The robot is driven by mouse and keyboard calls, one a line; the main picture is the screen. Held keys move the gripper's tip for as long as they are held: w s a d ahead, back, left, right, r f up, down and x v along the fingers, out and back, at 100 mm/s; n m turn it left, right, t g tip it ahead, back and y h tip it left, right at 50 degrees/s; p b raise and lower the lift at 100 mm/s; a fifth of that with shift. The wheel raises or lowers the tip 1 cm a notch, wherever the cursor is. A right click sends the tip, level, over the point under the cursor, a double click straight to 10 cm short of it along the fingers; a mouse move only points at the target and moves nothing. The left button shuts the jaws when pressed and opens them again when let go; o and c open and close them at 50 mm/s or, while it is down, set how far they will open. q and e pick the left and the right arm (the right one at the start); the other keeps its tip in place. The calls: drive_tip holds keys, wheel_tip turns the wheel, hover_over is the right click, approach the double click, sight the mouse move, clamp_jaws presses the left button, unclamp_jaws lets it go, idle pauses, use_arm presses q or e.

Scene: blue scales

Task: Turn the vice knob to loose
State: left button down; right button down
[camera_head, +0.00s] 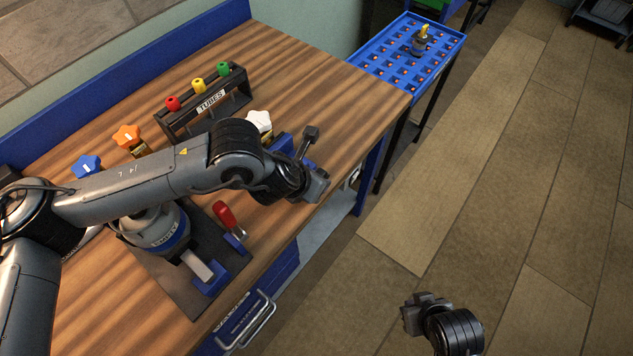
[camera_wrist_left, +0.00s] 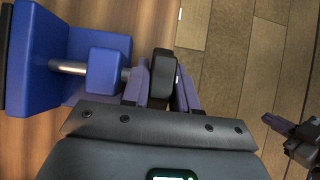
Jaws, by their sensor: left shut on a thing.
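The blue vice (camera_wrist_left: 98,68) fills the left of the left wrist view, with a silver screw between its blue blocks. Its dark rounded knob (camera_wrist_left: 163,76) sits at the right end of the vice. My left gripper (camera_wrist_left: 161,80) is shut on the knob, one purple finger on each side. My right gripper (camera_head: 424,305) is over the floor, apart from the table. It also shows at the right edge of the left wrist view (camera_wrist_left: 285,130), partly cut off.
On the wooden table (camera_head: 330,80) stand a tube rack (camera_head: 210,103) with red, yellow and green tops, star-shaped knobs in white (camera_head: 258,120), orange and blue, and a red-handled tool (camera_head: 225,215). A blue perforated tray (camera_head: 385,65) stands beyond.

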idle(0.3)
use_arm(q)
drive_tip(key=c, duration=1.2)
unclamp_jaws()
drive_tip(key=shift+c, duration=0.2)
drive_tip(key=shift+s+a+r, duration=0.2)
drive_tip(key=shift+r, duration=0.4)
drive_tip(key=p+v, duration=0.2)
drive_tip(key=v, duration=0.7)
drive_tip(key=shift+s, duration=0.25)
drive_tip(key=shift+a+r, duration=0.1)
